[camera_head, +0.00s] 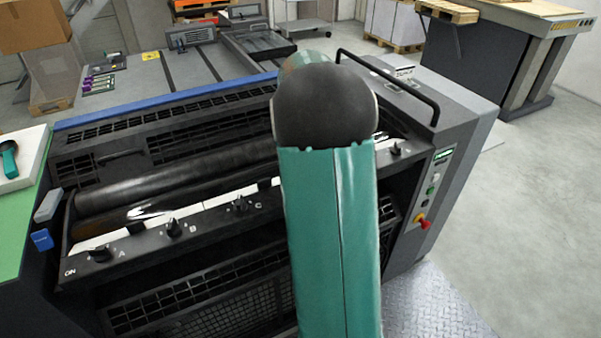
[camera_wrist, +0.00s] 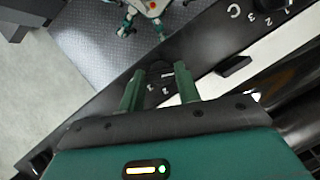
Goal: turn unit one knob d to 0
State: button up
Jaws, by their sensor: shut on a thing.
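Unit one is the dark machine with a black knob bar (camera_head: 140,243) along its front. In the wrist view my gripper (camera_wrist: 161,80) is at the bar, its two green fingers on either side of the dark knob d (camera_wrist: 166,83), shut on it. Small white marks show around the knob, too small to read, and its pointer direction is not clear. In the head view my green arm hides this knob and my gripper.
Knobs A (camera_head: 100,253), B (camera_head: 173,229) and C (camera_head: 240,204) stand left along the bar. Another knob (camera_head: 395,150) is right of my arm. A black roller (camera_head: 180,175) lies behind the bar. A control panel (camera_head: 432,190) with a red knob is at right; open floor lies beyond.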

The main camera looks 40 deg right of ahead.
jog(key=shift+n+h, duration=0.3)
jog(key=shift+n, duration=0.5)
jog(key=o, duration=1)
jog(key=v, duration=1.4)
jog(key=shift+w+a, duration=0.15)
